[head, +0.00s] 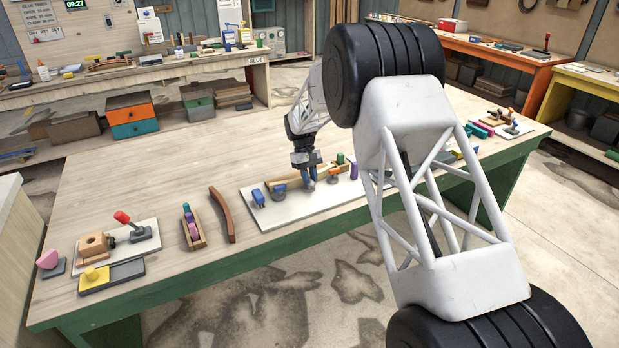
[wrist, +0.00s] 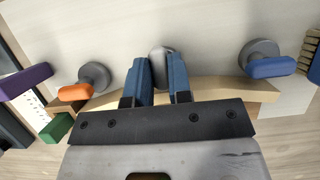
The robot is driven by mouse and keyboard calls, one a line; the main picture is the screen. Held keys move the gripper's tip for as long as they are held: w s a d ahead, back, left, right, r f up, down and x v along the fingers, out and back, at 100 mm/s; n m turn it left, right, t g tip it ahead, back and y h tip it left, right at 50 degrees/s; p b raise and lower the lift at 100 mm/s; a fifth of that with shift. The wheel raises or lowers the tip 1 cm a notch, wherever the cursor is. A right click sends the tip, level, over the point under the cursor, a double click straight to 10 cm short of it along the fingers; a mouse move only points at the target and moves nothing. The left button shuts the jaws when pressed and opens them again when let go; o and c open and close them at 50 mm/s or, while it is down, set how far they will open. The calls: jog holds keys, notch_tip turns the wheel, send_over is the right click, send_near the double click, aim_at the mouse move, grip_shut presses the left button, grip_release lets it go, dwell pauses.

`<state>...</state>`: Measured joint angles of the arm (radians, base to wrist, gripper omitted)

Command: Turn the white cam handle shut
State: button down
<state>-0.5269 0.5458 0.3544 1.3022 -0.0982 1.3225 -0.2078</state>
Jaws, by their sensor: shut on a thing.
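The white cam handle (wrist: 159,52) shows as a small pale piece between my blue fingertips in the wrist view; my fingers hide most of it. My gripper (wrist: 163,75) is shut on it. In the head view my gripper (head: 309,182) points down over the middle of the white board (head: 284,212), and the handle cannot be made out there. A curved light-wood strip (wrist: 220,92) runs under my fingers. An orange cam handle (wrist: 75,92) is left of my fingers in the wrist view, and a blue cam handle (wrist: 270,67) is right.
A purple block (wrist: 25,82) and a green block (wrist: 57,127) stand near the orange handle. In the head view, a brown curved strip (head: 222,215) and a tray of coloured pegs (head: 192,228) lie left of the board. The bench behind the board is clear.

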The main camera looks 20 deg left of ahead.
dwell(0.3)
jog(key=c, duration=1.3)
grip_release()
jog(key=shift+r, duration=0.1)
jog(key=shift+v, duration=3.8)
